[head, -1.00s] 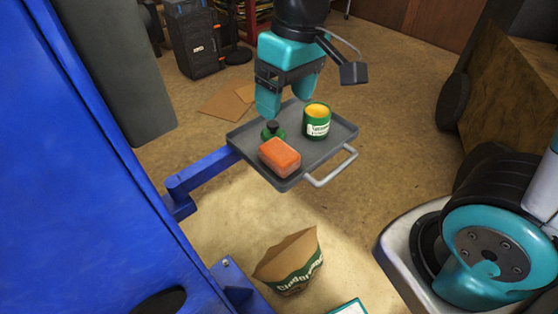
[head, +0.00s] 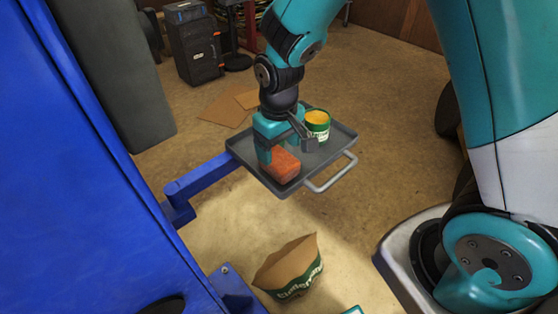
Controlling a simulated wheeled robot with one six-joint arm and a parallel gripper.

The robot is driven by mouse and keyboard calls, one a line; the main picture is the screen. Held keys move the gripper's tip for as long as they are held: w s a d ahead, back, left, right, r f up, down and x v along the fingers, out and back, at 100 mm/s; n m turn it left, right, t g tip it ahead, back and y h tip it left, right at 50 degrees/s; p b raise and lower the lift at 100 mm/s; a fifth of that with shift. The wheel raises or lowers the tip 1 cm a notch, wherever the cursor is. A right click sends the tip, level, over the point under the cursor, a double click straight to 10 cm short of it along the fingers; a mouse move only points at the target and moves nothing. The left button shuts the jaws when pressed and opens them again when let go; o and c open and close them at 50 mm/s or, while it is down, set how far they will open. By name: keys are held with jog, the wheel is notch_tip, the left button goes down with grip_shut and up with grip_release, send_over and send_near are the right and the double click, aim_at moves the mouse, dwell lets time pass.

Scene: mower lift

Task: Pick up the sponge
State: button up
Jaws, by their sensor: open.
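The orange-red sponge (head: 283,168) lies on the grey tray (head: 318,178), near its front left corner. My teal gripper (head: 280,157) is open and low over the tray, pointing down at the sponge. One finger is at the sponge's left end and the other is behind it or at its right side, partly hidden. I cannot tell whether the fingers touch the sponge. The gripper covers the sponge's back part.
A green can with yellow content (head: 317,122) stands on the tray just behind and right of my gripper. The tray has a handle (head: 332,175) and hangs on a blue arm (head: 200,176). A brown paper bag (head: 290,268) is on the floor below.

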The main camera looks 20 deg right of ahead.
aim_at(279, 157)
jog(key=shift+f+p, duration=0.75)
jog(key=shift+f, duration=2)
jog(key=shift+c, duration=0.2)
jog(key=c, duration=0.7)
jog(key=shift+r, duration=0.15)
notch_tip(279, 157, up, 20)
jog(key=shift+f+b, duration=0.1)
jog(key=shift+b, duration=0.8)
